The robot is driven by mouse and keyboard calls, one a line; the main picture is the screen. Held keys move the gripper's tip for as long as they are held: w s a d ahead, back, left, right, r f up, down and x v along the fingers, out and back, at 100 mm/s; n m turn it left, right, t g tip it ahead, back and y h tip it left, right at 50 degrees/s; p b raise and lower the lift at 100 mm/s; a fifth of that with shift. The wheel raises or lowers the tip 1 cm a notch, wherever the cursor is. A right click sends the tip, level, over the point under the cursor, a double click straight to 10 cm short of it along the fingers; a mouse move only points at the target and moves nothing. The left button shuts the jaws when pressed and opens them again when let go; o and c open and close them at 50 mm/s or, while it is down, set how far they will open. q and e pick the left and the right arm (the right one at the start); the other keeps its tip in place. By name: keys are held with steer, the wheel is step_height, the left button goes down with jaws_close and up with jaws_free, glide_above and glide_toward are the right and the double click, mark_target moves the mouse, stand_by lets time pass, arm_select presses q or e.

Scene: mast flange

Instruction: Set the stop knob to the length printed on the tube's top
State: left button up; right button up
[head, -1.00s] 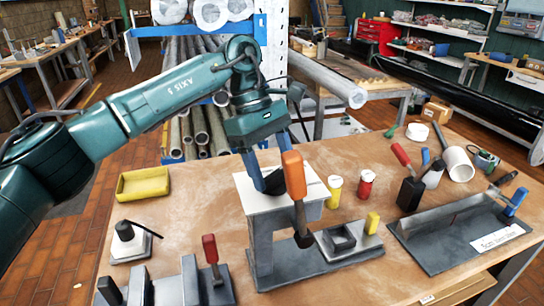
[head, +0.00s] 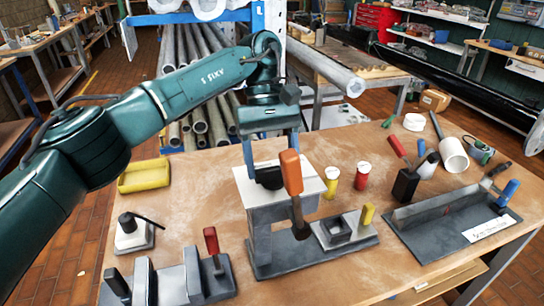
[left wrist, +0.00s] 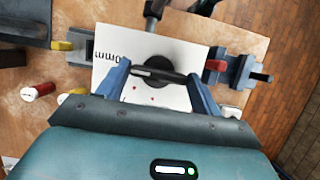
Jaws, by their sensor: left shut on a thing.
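The rest of that print is hidden or cut off. In the head view the knob (head: 268,177) sits on top of a grey stand (head: 258,240). My left gripper (left wrist: 159,77) is over the plate, its two blue fingers shut on the knob's bar. It also shows in the head view (head: 270,165). I cannot make out a tube with readable print. My right gripper is not in view.
An orange-handled lever (head: 291,172) stands close in front of the knob. Yellow and red jars (head: 361,176) stand right of the stand. A grey channel fixture (head: 450,208) with an unreadable label lies at right. A yellow tray (head: 145,177) lies at left.

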arm_select(q)
steer(key=shift+r, duration=0.1)
steer(key=o, duration=1)
steer(key=shift+p+v, duration=0.65)
steer(key=shift+v, duration=3.05)
